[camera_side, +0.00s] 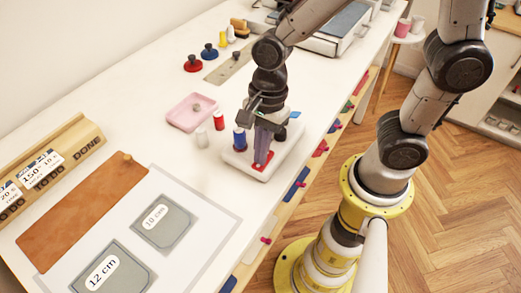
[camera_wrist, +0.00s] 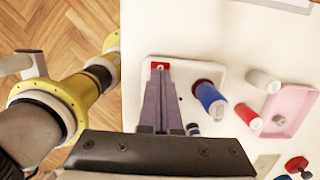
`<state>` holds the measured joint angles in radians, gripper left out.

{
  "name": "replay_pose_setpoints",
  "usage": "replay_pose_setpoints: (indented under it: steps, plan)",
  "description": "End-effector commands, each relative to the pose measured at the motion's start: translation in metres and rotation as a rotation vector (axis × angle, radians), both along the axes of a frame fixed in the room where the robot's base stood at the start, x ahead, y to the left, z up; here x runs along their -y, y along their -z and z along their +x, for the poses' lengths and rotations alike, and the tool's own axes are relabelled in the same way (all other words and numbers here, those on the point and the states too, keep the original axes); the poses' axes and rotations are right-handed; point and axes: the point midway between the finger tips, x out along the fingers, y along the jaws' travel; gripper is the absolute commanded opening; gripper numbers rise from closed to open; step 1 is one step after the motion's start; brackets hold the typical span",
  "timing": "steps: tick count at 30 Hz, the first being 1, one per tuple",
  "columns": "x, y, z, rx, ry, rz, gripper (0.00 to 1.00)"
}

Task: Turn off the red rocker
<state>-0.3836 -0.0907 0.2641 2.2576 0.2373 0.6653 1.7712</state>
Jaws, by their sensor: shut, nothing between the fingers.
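The red rocker (camera_side: 264,169) sits at the near end of a white base plate (camera_side: 283,157) on the table. In the wrist view the red rocker (camera_wrist: 160,65) shows just past my fingertips, with a pale mark on it. My gripper (camera_side: 262,160) points down over it, fingers together and empty. In the wrist view my gripper (camera_wrist: 160,80) has its tips at the rocker's edge and overlaps it; I cannot tell whether they touch. Which side of the rocker is pressed down is too small to tell.
A blue spool (camera_side: 239,141) stands at the plate's left part, close to my fingers. A red spool (camera_side: 219,120), a white spool (camera_side: 202,138) and a pink dish (camera_side: 183,122) are farther left. A cutting mat (camera_side: 208,231) with grey templates lies in front.

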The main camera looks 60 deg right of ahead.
Motion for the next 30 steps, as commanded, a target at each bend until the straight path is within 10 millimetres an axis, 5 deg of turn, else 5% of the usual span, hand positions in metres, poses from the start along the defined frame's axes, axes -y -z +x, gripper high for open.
replay_pose_setpoints:
  steps: [20,30]
  plan:
    - [0.012,-0.005,0.0,0.001,-0.001,0.001,0.0]
    - [0.003,-0.06,0.001,0.009,-0.003,0.003,0.0]
